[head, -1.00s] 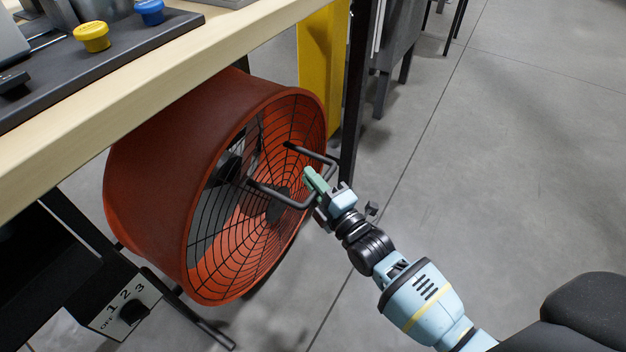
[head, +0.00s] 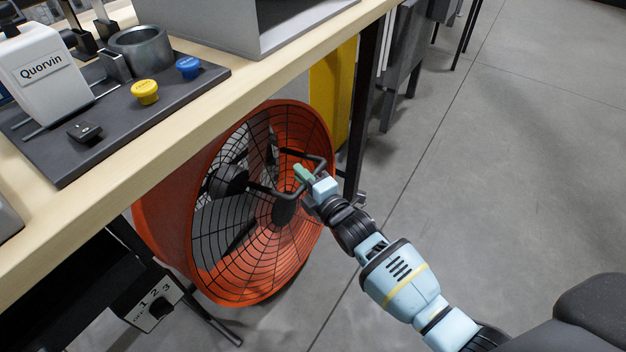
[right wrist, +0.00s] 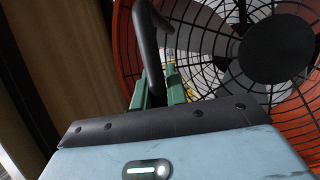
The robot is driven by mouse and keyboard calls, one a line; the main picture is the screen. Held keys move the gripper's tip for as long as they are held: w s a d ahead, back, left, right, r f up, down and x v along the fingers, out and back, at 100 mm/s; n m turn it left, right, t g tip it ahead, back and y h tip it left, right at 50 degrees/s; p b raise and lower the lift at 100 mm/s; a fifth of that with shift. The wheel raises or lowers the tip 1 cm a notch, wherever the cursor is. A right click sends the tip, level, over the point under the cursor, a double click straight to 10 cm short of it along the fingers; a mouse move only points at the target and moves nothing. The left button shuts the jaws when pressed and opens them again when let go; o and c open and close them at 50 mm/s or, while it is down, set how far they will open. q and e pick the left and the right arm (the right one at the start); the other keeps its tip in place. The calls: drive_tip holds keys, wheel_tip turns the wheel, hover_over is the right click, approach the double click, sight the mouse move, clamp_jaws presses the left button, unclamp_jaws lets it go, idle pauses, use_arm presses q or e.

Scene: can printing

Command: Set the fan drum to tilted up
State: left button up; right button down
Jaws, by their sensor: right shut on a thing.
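The orange fan drum (head: 165,225) sits under the table's edge. Its black wire grille and dark hub (head: 284,211) face right and up toward the head camera. A dark bent handle (head: 265,190) stands out from the grille. My right gripper (head: 304,175), with green fingers, is shut on the handle's outer bar. In the right wrist view the handle (right wrist: 148,50) runs down between the green fingers (right wrist: 160,90), with the grille and hub (right wrist: 276,48) behind. The exact grip contact is partly hidden. My left gripper is not in view.
The wooden table (head: 215,112) overhangs the drum and carries a dark panel with a yellow knob (head: 145,91) and a blue knob (head: 187,67). A dial box (head: 155,304) is below left. A yellow post (head: 330,95) and black table leg stand behind. Floor at right is clear.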

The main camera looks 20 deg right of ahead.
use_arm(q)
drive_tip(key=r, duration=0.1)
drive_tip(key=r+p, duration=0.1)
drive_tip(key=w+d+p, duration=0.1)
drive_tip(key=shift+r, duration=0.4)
use_arm(e)
drive_tip(key=shift+w+a+r+n+g+h, duration=0.15)
drive_tip(key=shift+w+a+r+g, duration=0.2)
drive_tip(key=shift+w+r, duration=0.2)
drive_tip(key=shift+w+a+r+n+g+h, duration=0.15)
drive_tip(key=shift+w+a+r+g, duration=0.1)
drive_tip(key=shift+w+a+r, duration=0.3)
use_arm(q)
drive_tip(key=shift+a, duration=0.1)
use_arm(e)
drive_tip(key=shift+s+d, duration=0.1)
drive_tip(key=shift+s, duration=0.05)
drive_tip(key=c, duration=1.4)
unclamp_jaws()
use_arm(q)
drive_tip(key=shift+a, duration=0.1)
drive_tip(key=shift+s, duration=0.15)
use_arm(e)
drive_tip(key=shift+s+d, duration=0.1)
